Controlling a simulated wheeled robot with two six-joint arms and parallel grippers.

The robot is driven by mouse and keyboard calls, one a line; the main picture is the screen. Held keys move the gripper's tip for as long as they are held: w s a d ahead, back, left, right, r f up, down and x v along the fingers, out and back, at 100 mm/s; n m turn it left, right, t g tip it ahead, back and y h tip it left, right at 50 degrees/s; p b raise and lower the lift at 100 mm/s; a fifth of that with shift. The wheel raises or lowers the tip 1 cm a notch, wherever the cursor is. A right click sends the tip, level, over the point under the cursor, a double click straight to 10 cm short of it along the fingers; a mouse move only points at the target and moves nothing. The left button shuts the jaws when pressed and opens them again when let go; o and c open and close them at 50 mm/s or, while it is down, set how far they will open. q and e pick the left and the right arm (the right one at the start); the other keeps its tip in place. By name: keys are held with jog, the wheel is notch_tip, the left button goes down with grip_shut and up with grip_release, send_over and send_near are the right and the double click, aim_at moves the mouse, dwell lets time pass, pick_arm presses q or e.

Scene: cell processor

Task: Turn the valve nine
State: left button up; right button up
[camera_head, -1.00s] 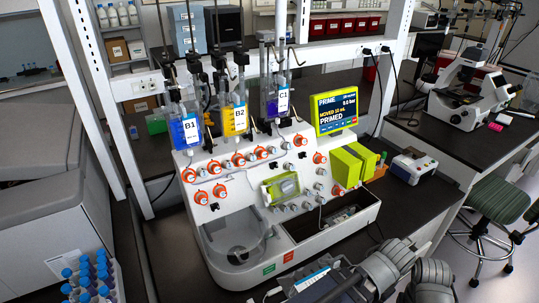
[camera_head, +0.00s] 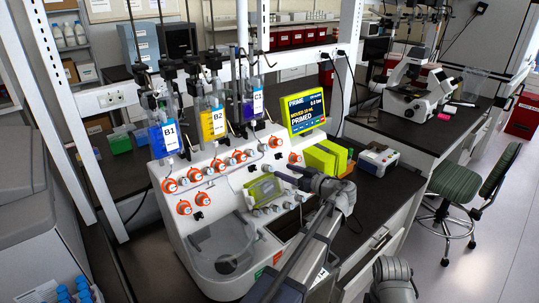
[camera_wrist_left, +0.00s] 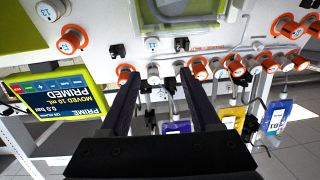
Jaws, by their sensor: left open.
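The cell processor (camera_head: 225,205) has a slanted white panel with several numbered knobs, some with orange rings and some plain. An orange-ringed knob (camera_head: 274,142) stands near the top right of the panel, with another orange-ringed knob (camera_head: 293,158) close by. I cannot read which knob is nine. My left gripper (camera_head: 274,173) is open and empty in front of the panel's right part. In the left wrist view, the gripper (camera_wrist_left: 160,74) points at the upside-down panel. A white knob (camera_wrist_left: 152,73) shows between its fingertips, and an orange-ringed knob (camera_wrist_left: 125,72) lies just left.
The yellow-framed screen (camera_head: 303,111) reads PRIMED. Hanging bags B1 (camera_head: 163,138), B2 (camera_head: 214,122) and C1 (camera_head: 253,106) stand behind the panel. A yellow-green block (camera_head: 326,157) is at its right. A microscope (camera_head: 418,98) and green stool (camera_head: 470,190) stand farther right.

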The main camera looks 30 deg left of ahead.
aim_at(267, 149)
pick_arm(q)
jog(key=shift+n+t+y, duration=0.4)
jog(key=shift+n+y, duration=0.4)
jog(key=shift+n, duration=0.1)
jog(key=shift+w+a+r, duration=0.5)
jog(key=shift+w+a, duration=0.35)
jog(key=shift+a, duration=0.65)
jog(key=shift+w+a+r, duration=0.55)
jog(key=shift+w+a, duration=0.25)
jog(key=shift+a, duration=0.75)
jog(key=shift+w+a+r, duration=0.5)
jog(key=shift+w+a, duration=0.35)
jog(key=shift+a, duration=0.65)
grip_shut()
